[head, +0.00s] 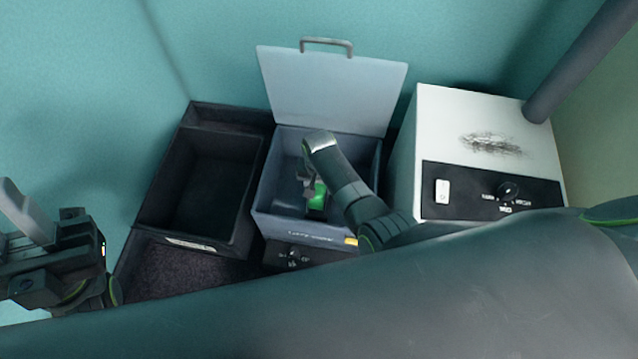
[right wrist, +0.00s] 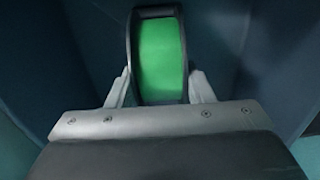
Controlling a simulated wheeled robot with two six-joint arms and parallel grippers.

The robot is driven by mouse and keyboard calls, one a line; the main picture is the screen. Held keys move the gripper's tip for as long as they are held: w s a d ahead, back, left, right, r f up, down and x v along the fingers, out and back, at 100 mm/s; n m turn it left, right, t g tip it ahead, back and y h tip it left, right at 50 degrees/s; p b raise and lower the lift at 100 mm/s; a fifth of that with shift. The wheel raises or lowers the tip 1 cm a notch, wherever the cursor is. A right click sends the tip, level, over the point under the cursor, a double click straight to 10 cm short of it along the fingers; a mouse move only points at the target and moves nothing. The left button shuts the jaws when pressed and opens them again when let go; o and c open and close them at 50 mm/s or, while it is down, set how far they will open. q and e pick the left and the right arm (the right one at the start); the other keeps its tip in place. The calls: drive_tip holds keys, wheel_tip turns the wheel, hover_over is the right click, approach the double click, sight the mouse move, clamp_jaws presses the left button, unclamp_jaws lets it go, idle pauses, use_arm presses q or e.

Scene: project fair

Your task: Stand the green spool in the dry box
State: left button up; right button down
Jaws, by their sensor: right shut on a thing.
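The dry box (head: 272,215) is a grey-blue box with its lid (head: 330,90) raised at the back. The green spool (head: 318,197) is inside its opening, and my right gripper (head: 312,190) is shut on it. In the right wrist view the green spool (right wrist: 162,62) stands on edge between the two fingers of my right gripper (right wrist: 165,88), with dark flanges on its sides. I cannot tell whether the spool touches the box floor. My left gripper (head: 45,245) is at the left edge, away from the box; its jaw gap is unclear.
A black open bin (head: 247,225), empty-looking, stands just left of the dry box. A white machine (head: 435,120) with a black control panel and a dark smudge on top stands close on the right. Teal walls are behind. My right arm crosses the foreground.

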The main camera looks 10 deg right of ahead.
drive_tip(key=c, duration=0.6)
unclamp_jaws()
